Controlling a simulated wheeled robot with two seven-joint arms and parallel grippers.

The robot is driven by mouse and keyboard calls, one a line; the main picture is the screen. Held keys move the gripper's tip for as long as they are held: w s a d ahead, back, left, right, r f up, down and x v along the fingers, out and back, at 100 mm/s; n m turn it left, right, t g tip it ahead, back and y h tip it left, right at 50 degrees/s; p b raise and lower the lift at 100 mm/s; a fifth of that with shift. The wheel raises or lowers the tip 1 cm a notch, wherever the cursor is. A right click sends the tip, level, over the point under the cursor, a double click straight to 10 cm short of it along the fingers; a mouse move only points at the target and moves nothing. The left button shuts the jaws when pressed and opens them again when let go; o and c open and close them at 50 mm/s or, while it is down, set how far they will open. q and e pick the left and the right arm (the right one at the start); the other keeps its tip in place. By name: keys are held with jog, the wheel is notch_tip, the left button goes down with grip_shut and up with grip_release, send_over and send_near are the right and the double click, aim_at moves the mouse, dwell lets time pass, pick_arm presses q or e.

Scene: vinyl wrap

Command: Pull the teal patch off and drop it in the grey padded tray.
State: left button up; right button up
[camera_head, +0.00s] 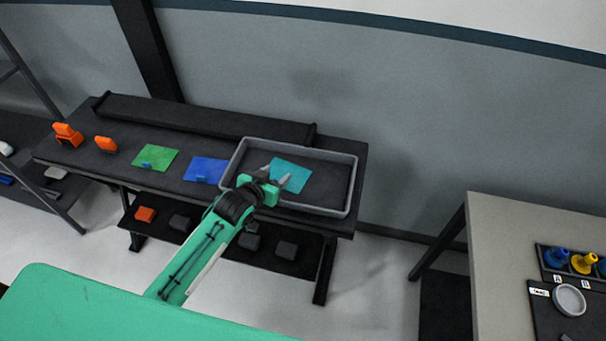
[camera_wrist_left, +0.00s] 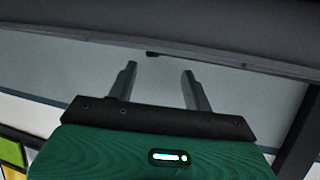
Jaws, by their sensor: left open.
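The tray sits at the right end of the dark bench. My left gripper (camera_head: 277,176) is over the tray's left part, beside the patch, with its fingers apart and nothing between them. Its fingertips partly overlap the patch's near left edge in the head view. In the left wrist view my left gripper (camera_wrist_left: 160,80) is open and empty against a grey background. My right gripper is not in view.
A blue patch (camera_head: 205,170) and a green patch (camera_head: 155,158) lie on the bench (camera_head: 120,175) left of the tray. Orange objects (camera_head: 68,134) stand at its left end. A long dark bar (camera_head: 205,117) runs along the back. A separate light table (camera_head: 530,225) stands at right.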

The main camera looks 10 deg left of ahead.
pick_arm(q)
jog(key=shift+s, duration=0.1)
jog(key=shift+s+a, duration=0.1)
jog(key=shift+s, duration=0.15)
jog(key=b+v, duration=0.2)
jog(key=v, duration=1.1)
jog(key=shift+r, duration=0.2)
jog(key=shift+f, duration=0.1)
